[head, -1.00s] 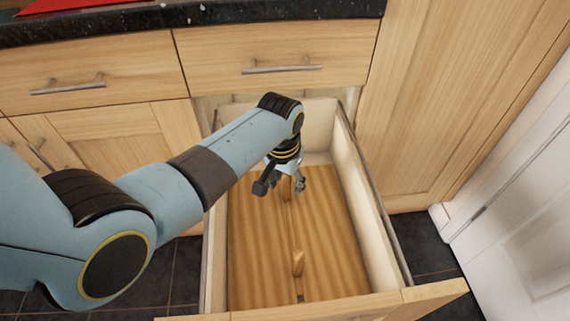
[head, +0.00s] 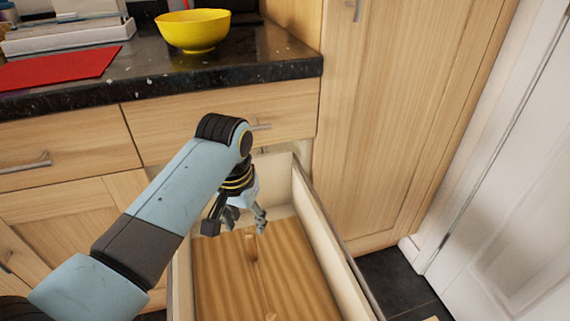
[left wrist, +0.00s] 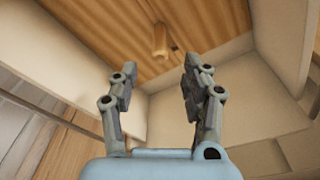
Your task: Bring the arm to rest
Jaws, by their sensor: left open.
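My left arm comes in from the left in the head view and reaches over a pulled-out drawer (head: 324,236). My left gripper (head: 246,226) is open and hangs over the drawer's inside. Nothing shows between its fingers. In the left wrist view the gripper (left wrist: 158,72) has its two fingers spread apart, with the drawer's pale walls and wooden bottom beyond them. A small wooden piece (left wrist: 161,40) shows on that bottom. My right gripper is not in view.
A yellow bowl (head: 193,31) and a red mat (head: 58,69) are on the dark speckled counter (head: 230,75). A shut drawer (head: 285,108) is above the open one. A tall cupboard (head: 400,120) and a white door (head: 505,190) stand on the right.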

